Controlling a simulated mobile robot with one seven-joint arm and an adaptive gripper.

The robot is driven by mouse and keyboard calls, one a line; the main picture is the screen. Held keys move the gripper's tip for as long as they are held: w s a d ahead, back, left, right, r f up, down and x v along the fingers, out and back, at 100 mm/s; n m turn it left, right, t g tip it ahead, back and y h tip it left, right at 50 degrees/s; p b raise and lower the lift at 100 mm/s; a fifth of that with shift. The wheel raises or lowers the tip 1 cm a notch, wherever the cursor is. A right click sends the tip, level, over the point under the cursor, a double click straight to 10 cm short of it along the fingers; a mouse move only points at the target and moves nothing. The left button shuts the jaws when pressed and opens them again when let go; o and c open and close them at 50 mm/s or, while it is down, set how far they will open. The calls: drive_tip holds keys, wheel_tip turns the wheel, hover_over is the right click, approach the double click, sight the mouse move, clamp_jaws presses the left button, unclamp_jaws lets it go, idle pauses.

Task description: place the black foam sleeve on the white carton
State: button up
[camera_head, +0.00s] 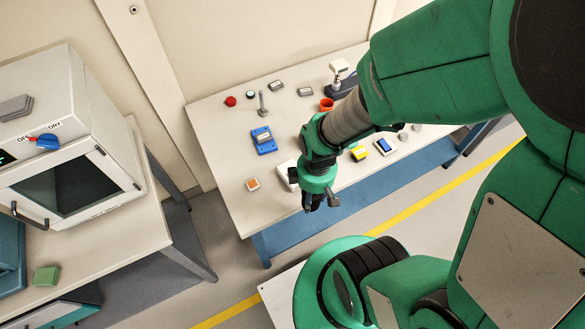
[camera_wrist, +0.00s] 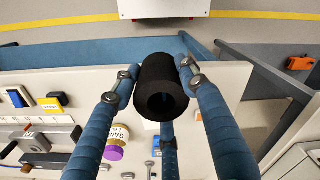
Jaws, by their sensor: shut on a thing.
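The black foam sleeve (camera_wrist: 160,88) is a short hollow cylinder with its open end toward the wrist camera. My gripper (camera_wrist: 158,72) is shut on it, with blue fingers at its left and right sides. In the head view my gripper (camera_head: 320,200) hangs over the front edge region of the pale table, and the sleeve is hard to make out among the dark fingertips. A white box-like thing (camera_head: 283,171), probably the white carton, is on the table just behind and left of my gripper, partly hidden by it. I cannot clearly pick it out in the wrist view.
A white oven-like cabinet (camera_head: 70,150) stands at left.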

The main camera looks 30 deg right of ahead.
drive_tip(key=w, duration=0.4)
drive_tip(key=w+d+f+b, duration=0.1)
drive_tip(key=w, duration=0.4)
drive_tip(key=w+b, duration=0.1)
drive_tip(key=w, duration=0.4)
drive_tip(key=shift+w+d+f, duration=0.2)
drive_tip(key=shift+w+d, duration=0.05)
drive_tip(key=shift+d, duration=0.15)
drive_tip(key=shift+w+f+b, duration=0.1)
drive_tip(key=shift+w+b, duration=0.25)
drive_tip(key=shift+w, duration=0.15)
drive_tip(key=shift+s+f+b, duration=0.1)
drive_tip(key=shift+f+b, duration=0.45)
drive_tip(key=shift+f, duration=1.15)
drive_tip(key=shift+f, duration=0.15)
drive_tip(key=o, duration=0.8)
drive_tip(key=shift+c, duration=0.2)
wheel_tip(320, 180, up, 12)
drive_tip(key=p, duration=0.3)
drive_tip(key=shift+d+r, duration=0.15)
drive_tip(key=shift+r, duration=0.05)
